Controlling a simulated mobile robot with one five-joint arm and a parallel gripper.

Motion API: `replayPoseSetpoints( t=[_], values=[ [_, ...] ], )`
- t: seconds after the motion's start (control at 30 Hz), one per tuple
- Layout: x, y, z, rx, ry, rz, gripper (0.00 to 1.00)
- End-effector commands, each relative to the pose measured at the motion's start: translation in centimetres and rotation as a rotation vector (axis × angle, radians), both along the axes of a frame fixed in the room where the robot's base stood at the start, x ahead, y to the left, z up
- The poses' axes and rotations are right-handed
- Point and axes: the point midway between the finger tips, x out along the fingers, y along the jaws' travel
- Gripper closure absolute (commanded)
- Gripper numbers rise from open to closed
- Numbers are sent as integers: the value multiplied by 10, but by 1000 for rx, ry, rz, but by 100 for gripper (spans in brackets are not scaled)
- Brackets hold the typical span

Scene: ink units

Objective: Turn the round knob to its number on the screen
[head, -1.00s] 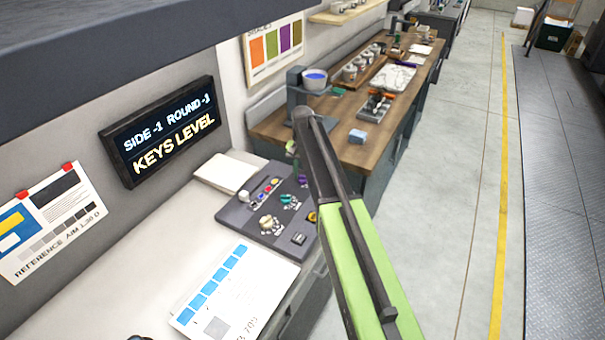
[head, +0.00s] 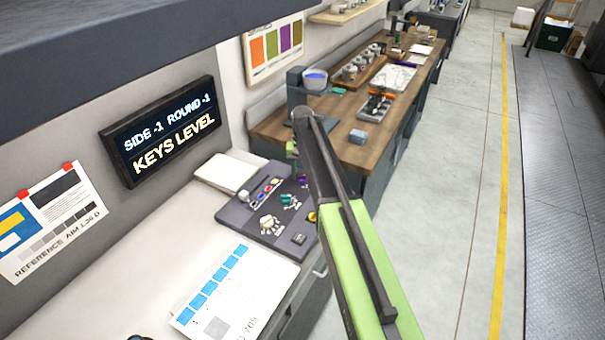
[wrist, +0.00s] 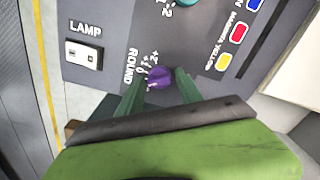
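The screen (head: 160,130) reads "SIDE -1 ROUND -1" and "KEYS LEVEL". The round knob (wrist: 159,78) is purple and sits beside the word ROUND in the wrist view, with small scale marks around it. Its exact setting is too small to tell. My gripper (wrist: 160,77) is open, with one green finger on each side of the knob; a small gap seems to show on both sides. In the head view my arm hides most of the gripper and the knob's area. The control panel (head: 237,214) lies on the white counter.
A white LAMP switch (wrist: 84,55) lies left of the knob in the wrist view. A teal knob (wrist: 186,2) and blue, red and yellow keys (wrist: 239,32) are near. A printed sheet (head: 245,290) lies before the panel; a pale pad (head: 228,172) lies behind it.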

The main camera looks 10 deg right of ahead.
Motion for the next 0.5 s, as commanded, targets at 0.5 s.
replayPoseSetpoints(
  t=[0.5],
  values=[
    [1, -1, 10, -1, -3, -1, 46]
  ],
)
